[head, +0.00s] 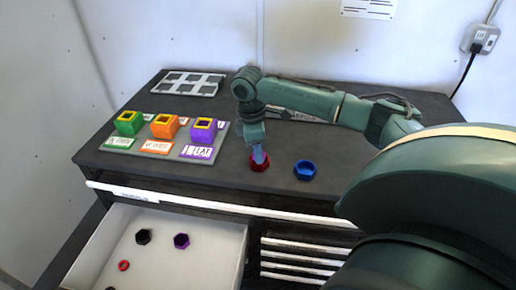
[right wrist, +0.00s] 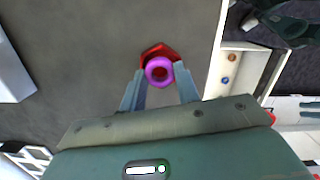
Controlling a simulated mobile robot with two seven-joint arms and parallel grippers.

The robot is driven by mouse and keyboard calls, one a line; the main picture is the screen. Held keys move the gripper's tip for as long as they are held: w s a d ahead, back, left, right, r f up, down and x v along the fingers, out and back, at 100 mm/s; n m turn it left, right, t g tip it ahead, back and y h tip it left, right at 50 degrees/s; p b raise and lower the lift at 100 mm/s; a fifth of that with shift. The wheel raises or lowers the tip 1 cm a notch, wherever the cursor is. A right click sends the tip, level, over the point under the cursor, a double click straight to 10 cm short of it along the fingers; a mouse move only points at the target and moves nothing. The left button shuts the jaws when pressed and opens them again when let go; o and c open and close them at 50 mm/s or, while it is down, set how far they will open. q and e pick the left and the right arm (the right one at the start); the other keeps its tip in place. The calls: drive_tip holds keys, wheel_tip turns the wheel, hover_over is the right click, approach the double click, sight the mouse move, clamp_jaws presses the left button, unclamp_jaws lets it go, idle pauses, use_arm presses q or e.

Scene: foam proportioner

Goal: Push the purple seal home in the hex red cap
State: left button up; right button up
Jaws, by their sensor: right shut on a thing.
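The red hex cap (head: 260,166) stands on the dark bench top near its front edge. It also shows in the right wrist view (right wrist: 160,49), partly behind the purple seal (right wrist: 149,72). The seal is a round ring between my right fingertips. My right gripper (head: 258,154) points down right over the red cap. In the right wrist view its two fingers (right wrist: 160,76) are shut on the seal. The seal overlaps the near part of the cap; whether they touch I cannot tell. The seal is hidden in the head view. My left gripper is not in view.
A blue hex cap (head: 304,170) stands just right of the red one. A grey board (head: 216,153) with green, orange and purple square holders lies left. A grey slotted tray (head: 215,89) is behind. An open white drawer (head: 205,259) below holds several loose parts.

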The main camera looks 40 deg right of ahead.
idle(0.4)
drive_tip(key=o, duration=1.3)
drive_tip(key=shift+o, duration=0.2)
drive_tip(key=shift+r, duration=3.05)
